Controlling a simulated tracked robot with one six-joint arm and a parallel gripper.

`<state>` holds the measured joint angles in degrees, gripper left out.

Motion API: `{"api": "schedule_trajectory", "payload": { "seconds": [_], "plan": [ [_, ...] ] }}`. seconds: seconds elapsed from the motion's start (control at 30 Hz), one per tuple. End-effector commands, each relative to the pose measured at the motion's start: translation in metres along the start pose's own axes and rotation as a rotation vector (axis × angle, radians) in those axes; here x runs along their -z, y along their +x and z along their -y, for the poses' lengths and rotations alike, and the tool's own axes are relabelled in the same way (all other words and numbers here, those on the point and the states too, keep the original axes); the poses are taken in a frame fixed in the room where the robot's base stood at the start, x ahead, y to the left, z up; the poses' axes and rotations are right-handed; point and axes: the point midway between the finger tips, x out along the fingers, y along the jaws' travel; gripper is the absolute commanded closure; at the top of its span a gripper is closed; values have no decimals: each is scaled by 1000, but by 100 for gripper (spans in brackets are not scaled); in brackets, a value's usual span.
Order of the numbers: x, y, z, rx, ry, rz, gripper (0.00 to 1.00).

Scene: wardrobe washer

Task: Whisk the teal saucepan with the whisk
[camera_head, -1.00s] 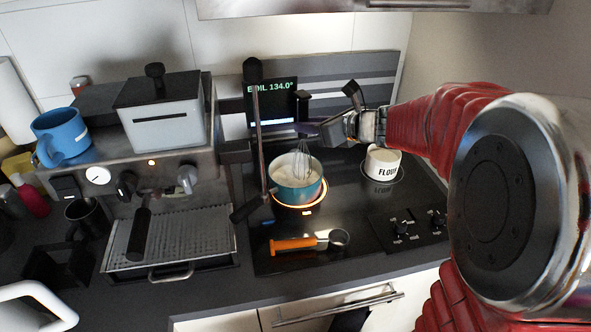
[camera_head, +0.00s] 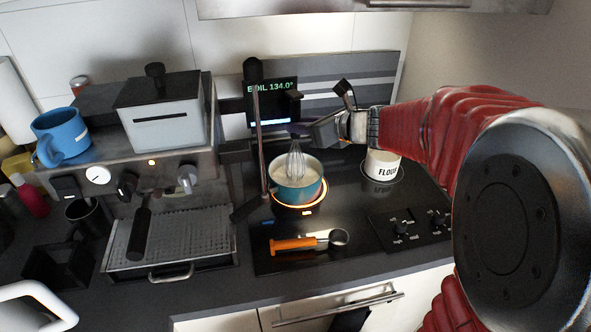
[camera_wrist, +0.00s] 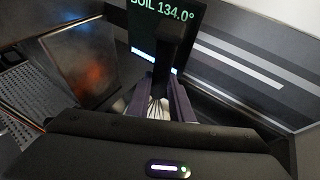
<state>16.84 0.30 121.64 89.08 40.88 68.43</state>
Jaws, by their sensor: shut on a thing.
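The teal saucepan (camera_head: 299,191) sits on a glowing ring of the dark cooktop, with pale contents inside. The whisk (camera_head: 295,161) hangs upright, its wire loops at or in the mouth of the pan; whether they touch the contents is hard to tell. My gripper (camera_head: 312,134) is above and slightly right of the pan, shut on the whisk's handle. In the wrist view the dark jaws of my gripper (camera_wrist: 162,100) flank the whisk (camera_wrist: 157,108), whose wires show faintly below. The pan is hidden there.
A display (camera_head: 270,103) reading 134.0° stands behind the pan. A white flour canister (camera_head: 383,166) is at right, an orange-handled scoop (camera_head: 300,243) in front, and an espresso machine (camera_head: 170,190) at left. A thin dark upright rod (camera_head: 259,150) stands close left of the pan.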

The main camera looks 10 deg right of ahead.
Motion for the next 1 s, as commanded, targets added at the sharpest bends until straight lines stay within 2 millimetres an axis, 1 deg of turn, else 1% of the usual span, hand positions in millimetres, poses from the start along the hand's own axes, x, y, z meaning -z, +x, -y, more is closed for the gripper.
{"api": "schedule_trajectory", "payload": {
  "seconds": [0.1,0.7,0.9,1.0],
  "plan": [
    [-9,-4,0,1,-3,2,100],
    [-48,-21,0,0,-2,2,100],
    [-57,-26,0,0,-2,1,100],
    [-58,-26,0,0,-1,1,100]
  ]
}}
